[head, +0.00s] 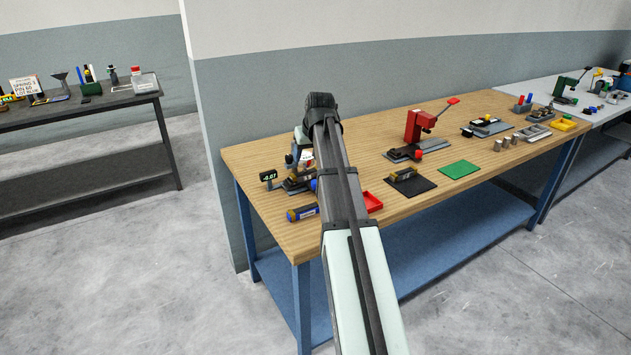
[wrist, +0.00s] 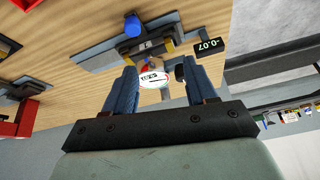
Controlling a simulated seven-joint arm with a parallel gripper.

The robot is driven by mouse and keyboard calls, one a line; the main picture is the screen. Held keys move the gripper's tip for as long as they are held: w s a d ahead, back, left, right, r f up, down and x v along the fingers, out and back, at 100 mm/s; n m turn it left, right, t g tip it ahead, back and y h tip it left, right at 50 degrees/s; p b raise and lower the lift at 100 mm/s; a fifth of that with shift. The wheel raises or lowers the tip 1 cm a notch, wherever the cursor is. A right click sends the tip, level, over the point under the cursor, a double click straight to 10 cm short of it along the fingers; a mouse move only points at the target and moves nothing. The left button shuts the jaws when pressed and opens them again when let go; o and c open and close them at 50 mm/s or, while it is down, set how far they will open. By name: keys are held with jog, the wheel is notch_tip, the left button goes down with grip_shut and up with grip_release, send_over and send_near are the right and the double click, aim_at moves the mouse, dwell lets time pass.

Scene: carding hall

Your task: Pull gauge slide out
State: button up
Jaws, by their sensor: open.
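The gauge station stands at the left end of the wooden bench, partly behind my arm in the head view. Its slide appears to be the dark grey piece with a blue knob (wrist: 133,27), seen in the wrist view on a grey base plate (wrist: 92,57). The knob also shows in the head view (head: 313,184). A round white dial (wrist: 154,78) lies between my fingers in the wrist view. My gripper (wrist: 157,70) is open, its blue fingers to either side of the dial; contact cannot be told. A small black digital display (head: 268,176) stands beside the station.
A blue cylinder (head: 302,213) lies near the front left edge of the bench (head: 400,205). A red tray (head: 372,201), a black mat (head: 411,188) and a green mat (head: 459,169) are to the right. A red press (head: 418,127) stands behind them.

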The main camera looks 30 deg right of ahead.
aim_at(315, 181)
jog(key=shift+m+g+h, duration=0.4)
jog(key=w+d+f, duration=0.1)
jog(key=f, duration=0.3)
jog(key=d+f, duration=0.2)
jog(key=f, duration=0.2)
jog(key=w+d+f, duration=0.1)
jog(key=f, duration=0.3)
jog(key=shift+w+d+f, duration=0.2)
jog(key=shift+w+f, duration=0.15)
jog(key=shift+c, duration=0.2)
grip_shut()
